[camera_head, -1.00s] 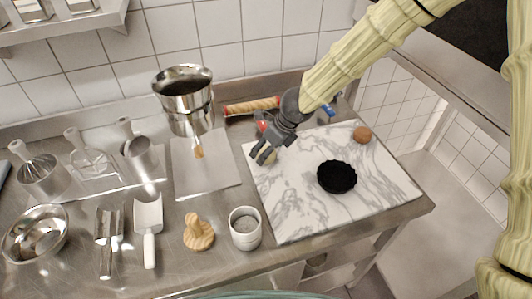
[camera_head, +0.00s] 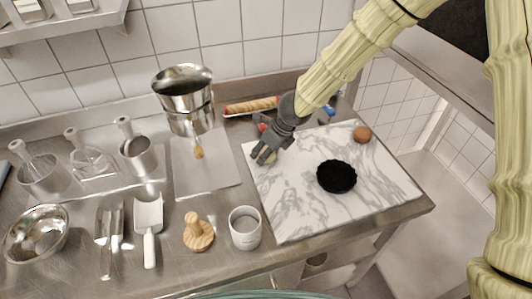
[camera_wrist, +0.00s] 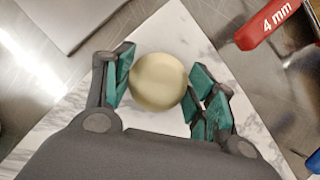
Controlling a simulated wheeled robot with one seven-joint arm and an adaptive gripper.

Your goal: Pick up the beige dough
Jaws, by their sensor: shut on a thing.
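The beige dough (camera_wrist: 158,82) is a smooth round ball between the two finger pads in the wrist view. My gripper (camera_wrist: 160,88) is shut on it, with a green-padded finger on each side. In the head view my gripper (camera_head: 265,156) is low over the back left corner of the white marble board (camera_head: 290,200). The dough is mostly hidden by the fingers there. Whether it still touches the board cannot be told.
A black fluted tin (camera_head: 337,177) and a brown ball (camera_head: 362,134) are on the board. A red 4 mm item (camera_wrist: 277,20) lies close to my gripper. A rolling pin (camera_head: 252,106) is behind. A white cup (camera_head: 245,228) and wooden press (camera_head: 198,233) stand left of the board.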

